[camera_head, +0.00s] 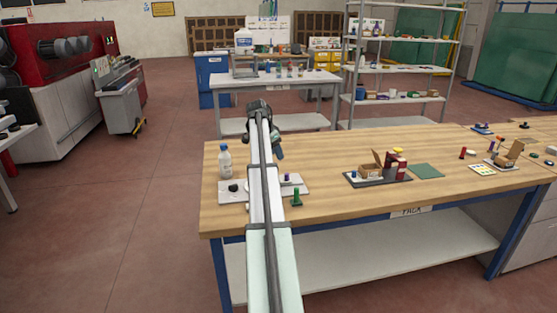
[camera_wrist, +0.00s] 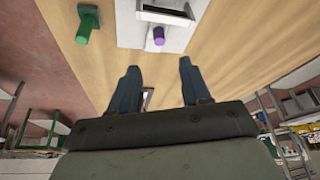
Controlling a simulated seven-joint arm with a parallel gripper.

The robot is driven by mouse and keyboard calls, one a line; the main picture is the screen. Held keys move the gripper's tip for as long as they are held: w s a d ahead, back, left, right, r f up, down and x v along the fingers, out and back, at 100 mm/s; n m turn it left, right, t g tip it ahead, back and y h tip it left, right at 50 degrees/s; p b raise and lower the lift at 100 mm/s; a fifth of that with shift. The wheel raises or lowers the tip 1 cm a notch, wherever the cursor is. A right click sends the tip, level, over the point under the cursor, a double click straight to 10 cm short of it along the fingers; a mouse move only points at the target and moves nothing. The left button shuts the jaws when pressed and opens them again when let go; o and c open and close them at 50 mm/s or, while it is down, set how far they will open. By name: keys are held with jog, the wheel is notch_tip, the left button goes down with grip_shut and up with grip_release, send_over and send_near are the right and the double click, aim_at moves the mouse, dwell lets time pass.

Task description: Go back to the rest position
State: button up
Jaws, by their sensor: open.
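My gripper (camera_head: 278,150) hangs from the end of my raised arm above the left part of the wooden packing table (camera_head: 340,150). In the wrist view its two blue fingers (camera_wrist: 158,64) are apart with nothing between them. Ahead of them in that view are a purple-topped piece (camera_wrist: 158,36) on a white tray (camera_wrist: 130,25) and a green piece (camera_wrist: 88,24). In the head view my arm hides part of the white tray (camera_head: 303,187); the green piece (camera_head: 296,198) stands near its front edge.
A clear bottle (camera_head: 224,161) and a black item (camera_head: 233,188) are left of my arm. A dark tray (camera_head: 378,182) with a cardboard box and red boxes lies to the right, beside a green mat (camera_head: 426,171). A white bench (camera_head: 285,80) and metal shelves (camera_head: 400,97) stand behind.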

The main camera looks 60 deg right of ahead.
jog(key=shift+a+r, duration=0.2)
jog(key=shift+r, duration=0.3)
